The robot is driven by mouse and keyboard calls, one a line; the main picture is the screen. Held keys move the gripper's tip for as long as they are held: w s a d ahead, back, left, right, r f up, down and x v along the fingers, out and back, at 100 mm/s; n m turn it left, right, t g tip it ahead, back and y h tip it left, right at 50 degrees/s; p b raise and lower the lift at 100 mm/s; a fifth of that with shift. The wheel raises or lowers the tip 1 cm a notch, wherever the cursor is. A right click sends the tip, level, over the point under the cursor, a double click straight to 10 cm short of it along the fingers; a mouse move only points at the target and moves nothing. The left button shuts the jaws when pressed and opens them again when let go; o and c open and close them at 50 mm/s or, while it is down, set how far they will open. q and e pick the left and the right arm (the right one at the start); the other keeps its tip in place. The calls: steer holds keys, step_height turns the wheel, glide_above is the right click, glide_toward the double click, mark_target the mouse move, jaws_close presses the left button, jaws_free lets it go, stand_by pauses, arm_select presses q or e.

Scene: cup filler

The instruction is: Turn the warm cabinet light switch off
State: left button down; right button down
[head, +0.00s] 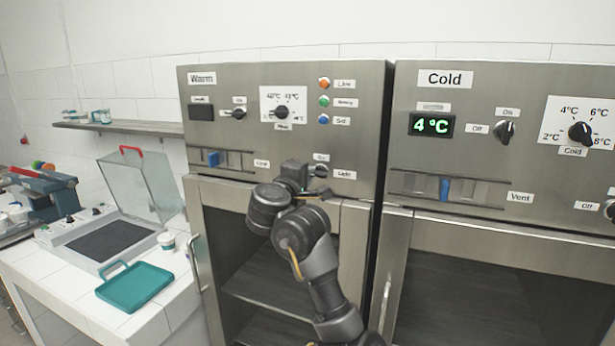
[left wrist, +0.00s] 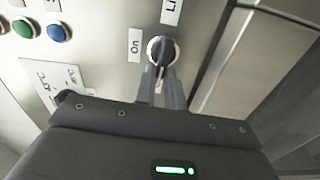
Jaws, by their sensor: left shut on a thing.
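The warm cabinet (head: 228,80) stands in the middle of the head view under a "Warm" sign. Its light switch is a small dark knob (head: 320,170) with an "On" label above it and a "Light" label to its right. My left gripper (head: 305,182) is at this knob, partly covering its left side. In the left wrist view the two fingers (left wrist: 160,84) are shut on the knob (left wrist: 163,50). The knob's bar runs roughly in line with the fingers, not toward the "On" label (left wrist: 135,45). Any label on its other side is hidden. My right gripper is out of view.
Another knob (head: 238,113), a temperature dial (head: 281,112), colored buttons (head: 324,101) and a blue vent slider (head: 213,158) share the panel. The cold cabinet (head: 470,85) stands right. A teal tray (head: 135,287) lies on the left counter.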

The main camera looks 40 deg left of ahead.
arm_select(q)
steer(key=shift+n, duration=0.4)
steer(key=c, duration=1.5)
jaws_free()
steer(key=shift+w, duration=0.1)
